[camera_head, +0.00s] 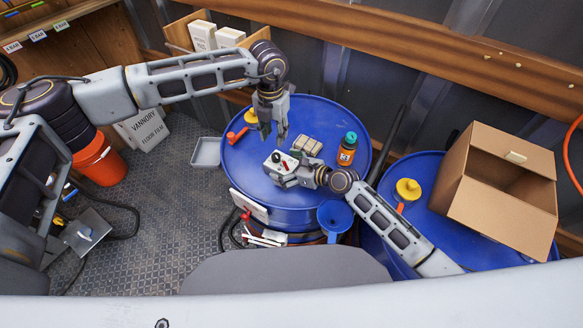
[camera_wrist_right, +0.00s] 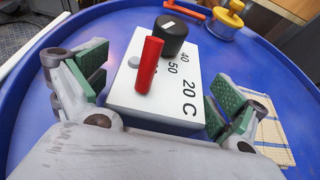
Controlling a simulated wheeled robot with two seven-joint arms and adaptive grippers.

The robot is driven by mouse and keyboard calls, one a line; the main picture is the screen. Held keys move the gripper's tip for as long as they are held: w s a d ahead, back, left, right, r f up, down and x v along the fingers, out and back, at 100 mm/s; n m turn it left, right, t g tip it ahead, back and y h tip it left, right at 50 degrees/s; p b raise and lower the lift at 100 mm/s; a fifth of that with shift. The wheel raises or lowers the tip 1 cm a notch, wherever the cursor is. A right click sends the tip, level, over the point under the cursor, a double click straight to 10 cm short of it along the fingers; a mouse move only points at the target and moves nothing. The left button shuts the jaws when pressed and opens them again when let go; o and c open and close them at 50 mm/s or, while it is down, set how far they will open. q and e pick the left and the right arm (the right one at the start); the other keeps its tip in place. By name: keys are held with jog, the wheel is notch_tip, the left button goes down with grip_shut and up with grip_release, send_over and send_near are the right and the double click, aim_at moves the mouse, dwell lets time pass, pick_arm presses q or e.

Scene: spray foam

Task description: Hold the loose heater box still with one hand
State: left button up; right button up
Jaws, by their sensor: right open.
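The heater box (camera_head: 279,161) is a small white box on top of the blue drum. In the right wrist view the heater box (camera_wrist_right: 160,93) shows a black knob, a red lever and the markings 20 C, 40 and 50. My right gripper (camera_head: 288,170) is at the box. In the right wrist view its fingers (camera_wrist_right: 160,88) stand open, one on each side of the box, with a gap at the left and the right pad very close to the box; contact is unclear. My left gripper (camera_head: 273,136) points down above the drum, behind the box, with its fingers apart and nothing visible between them.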

jog(key=shift+w+a+f, duration=0.2)
jog(key=shift+w+a, duration=0.05)
jog(key=shift+a, duration=0.1)
jog(key=shift+c, duration=0.2)
